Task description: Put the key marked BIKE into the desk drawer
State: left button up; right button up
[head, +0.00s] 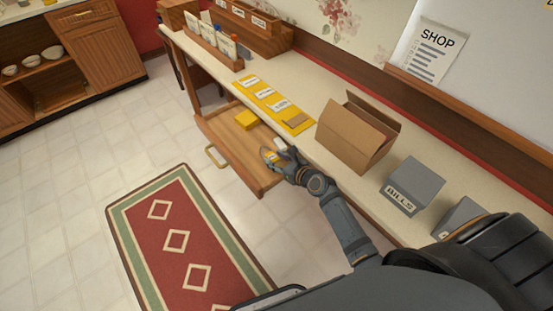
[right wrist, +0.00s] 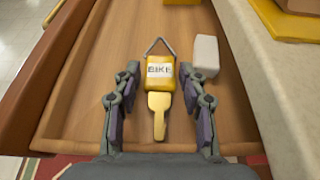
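The key (right wrist: 158,110) is yellow, with a yellow tag marked BIKE (right wrist: 160,71) and a wire loop. In the right wrist view it is over the wooden floor of the open desk drawer (right wrist: 85,90); whether it rests on the floor is hard to tell. My right gripper (right wrist: 157,100) is open, its fingers on both sides of the key with gaps showing. In the head view my right gripper (head: 274,158) is over the front right part of the pulled-out drawer (head: 228,144), with the yellow tag (head: 268,155) by its fingertips. My left gripper is not in view.
A white block (right wrist: 206,56) is right of the tag, and a yellow block (head: 247,119) is in the drawer's back part. On the desk are a yellow labelled mat (head: 258,88), an open cardboard box (head: 352,140) and a grey BILLS box (head: 412,185). A rug (head: 175,215) lies on the floor.

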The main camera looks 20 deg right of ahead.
jog(key=shift+s+r, duration=0.15)
jog(key=shift+r, duration=0.1)
jog(key=p+v, duration=0.3)
jog(key=v, duration=0.8)
jog(key=shift+s+d, duration=0.2)
jog(key=shift+s, duration=0.1)
jog(key=shift+r, duration=0.15)
